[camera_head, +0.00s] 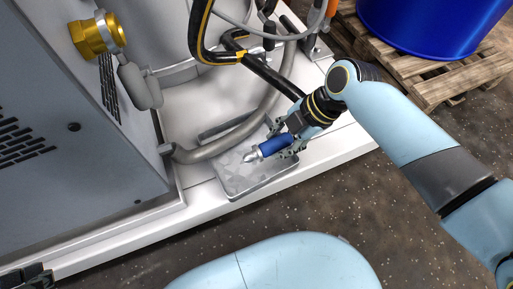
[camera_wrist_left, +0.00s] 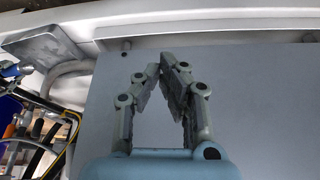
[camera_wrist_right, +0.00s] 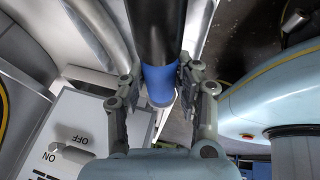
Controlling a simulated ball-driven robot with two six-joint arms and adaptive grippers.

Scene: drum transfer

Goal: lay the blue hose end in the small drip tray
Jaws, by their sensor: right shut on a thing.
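The blue hose end (camera_head: 273,146) with its metal tip is over the small grey drip tray (camera_head: 240,185) in the head view. It lies along the tray's upper right part; I cannot tell whether it touches the tray. My right gripper (camera_head: 287,143) is shut on it, with the black hose running up behind. In the right wrist view the blue sleeve (camera_wrist_right: 159,86) sits between the fingers (camera_wrist_right: 158,76). The tray's corner (camera_wrist_left: 45,45) shows in the left wrist view. My left gripper (camera_wrist_left: 168,64) is shut and empty, its fingertips together in front of a grey panel.
A grey machine cabinet (camera_head: 70,140) stands at the left, with a brass fitting (camera_head: 92,36) above. A thick grey pipe (camera_head: 220,143) curves beside the tray. A blue drum (camera_head: 430,22) stands on a wooden pallet (camera_head: 425,72) at the upper right. Speckled floor (camera_head: 400,235) lies in front.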

